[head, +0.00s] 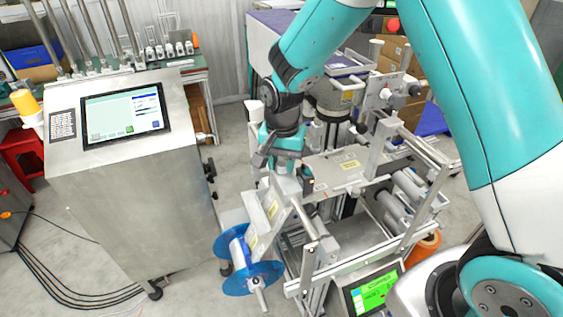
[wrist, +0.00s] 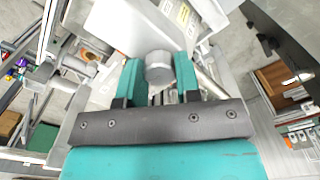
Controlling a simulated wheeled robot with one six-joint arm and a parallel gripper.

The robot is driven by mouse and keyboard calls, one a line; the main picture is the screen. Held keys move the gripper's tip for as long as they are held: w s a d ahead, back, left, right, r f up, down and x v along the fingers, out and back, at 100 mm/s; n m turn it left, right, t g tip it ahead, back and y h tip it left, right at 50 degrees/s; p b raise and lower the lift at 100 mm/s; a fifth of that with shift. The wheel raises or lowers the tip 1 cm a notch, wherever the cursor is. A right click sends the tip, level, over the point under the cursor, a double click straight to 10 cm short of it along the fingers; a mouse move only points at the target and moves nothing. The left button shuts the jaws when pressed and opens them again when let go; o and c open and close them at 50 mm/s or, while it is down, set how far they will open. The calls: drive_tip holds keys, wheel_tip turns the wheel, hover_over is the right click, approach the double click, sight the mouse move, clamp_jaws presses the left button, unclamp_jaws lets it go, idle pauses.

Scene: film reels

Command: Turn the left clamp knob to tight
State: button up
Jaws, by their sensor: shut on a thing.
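In the wrist view, a grey round clamp knob (wrist: 159,66) sits between the two teal fingers of my gripper (wrist: 158,75). The fingers are shut on its sides. The knob is on a pale metal part of the machine; any tight or loose marking is not readable. In the head view, my gripper (head: 281,168) reaches down at the left side of the machine (head: 345,165), above the slanted metal plate. The knob itself is largely hidden there by the gripper.
A blue film reel (head: 262,272) hangs at the machine's lower left. A steel cabinet with a touchscreen (head: 123,115) stands to the left. A green-lit screen (head: 376,290) is at the front. Rollers (head: 392,205) and frame rails lie to the right of the gripper.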

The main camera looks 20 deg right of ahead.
sight(282, 164)
drive_tip(key=shift+m, duration=0.6)
drive_tip(key=o, duration=0.9)
wheel_tip(282, 164, up, 18)
drive_tip(key=b, duration=0.3)
drive_tip(key=shift+f, duration=0.25)
drive_tip(key=shift+s, duration=0.1)
